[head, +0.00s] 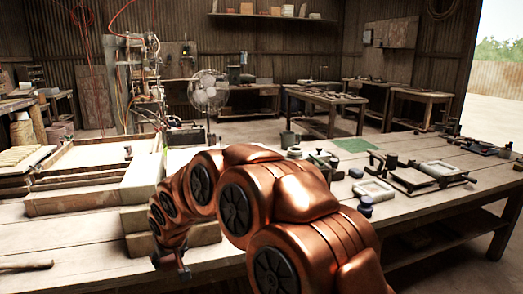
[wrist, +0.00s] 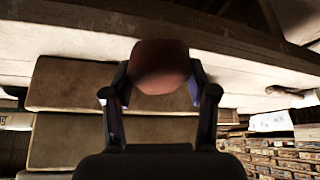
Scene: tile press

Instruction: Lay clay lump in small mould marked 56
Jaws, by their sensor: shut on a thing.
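In the wrist view my gripper (wrist: 160,90) is shut on a reddish-brown clay lump (wrist: 160,66), one finger on each side of it. In the head view my copper arm reaches down at the left of the middle, and my gripper (head: 181,268) is small and dark beside the stacked blocks; the lump is not clear there. Two pale frames that look like moulds lie on the right of the table, a smaller one (head: 373,190) and one farther back (head: 440,170). No number is legible on either, so I cannot tell which is marked 56.
Clay-coloured blocks (head: 138,218) stand stacked left of my arm and fill the wrist view's left side (wrist: 70,140). A green mat (head: 352,145), a dark-blue knob (head: 365,206) and a metal press-like frame (head: 415,180) lie on the wooden table (head: 445,205). Its front right is clear.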

